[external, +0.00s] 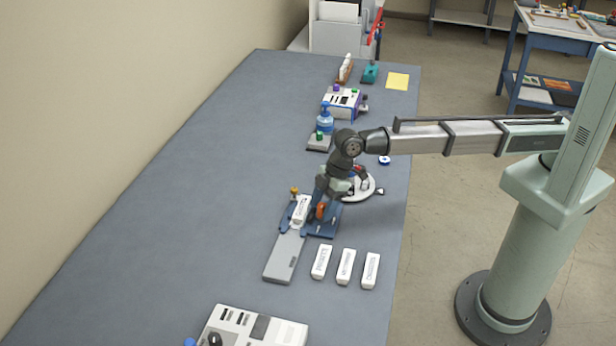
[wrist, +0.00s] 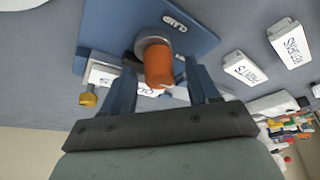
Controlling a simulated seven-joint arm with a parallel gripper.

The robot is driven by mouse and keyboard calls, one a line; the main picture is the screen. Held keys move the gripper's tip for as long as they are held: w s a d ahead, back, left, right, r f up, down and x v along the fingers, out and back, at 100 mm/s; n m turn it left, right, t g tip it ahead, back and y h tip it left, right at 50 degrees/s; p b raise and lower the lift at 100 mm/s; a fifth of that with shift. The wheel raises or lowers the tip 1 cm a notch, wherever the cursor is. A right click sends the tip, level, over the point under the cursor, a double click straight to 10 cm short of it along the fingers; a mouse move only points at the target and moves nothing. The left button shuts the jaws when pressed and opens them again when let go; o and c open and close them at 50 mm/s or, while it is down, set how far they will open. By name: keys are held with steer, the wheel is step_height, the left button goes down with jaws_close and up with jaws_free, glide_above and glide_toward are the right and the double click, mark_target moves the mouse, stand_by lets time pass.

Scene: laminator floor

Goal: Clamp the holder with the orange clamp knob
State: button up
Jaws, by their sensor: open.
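The orange clamp knob (wrist: 157,62) stands on a blue plate marked CLAMP (wrist: 200,22) in the wrist view. My gripper (wrist: 165,85) is open, with one blue finger on each side of the knob and gaps showing between. In the external view my gripper (external: 323,200) is low over the same blue plate, and the orange knob (external: 320,211) shows just below it. The holder (external: 286,226) is blue and sits left of the plate, with a white labelled block (external: 301,210) in it. In the wrist view the fingers partly hide this block (wrist: 105,78).
A grey bar (external: 285,257) extends from the holder toward the front. Several white labelled blocks stand right of it, including one (external: 321,261) nearest the bar. A yellow-topped knob (external: 294,190) is behind the holder. The table's left side is clear.

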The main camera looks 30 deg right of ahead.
steer(key=shift+f, duration=0.15)
steer(key=c, duration=1)
steer(key=shift+c, duration=0.2)
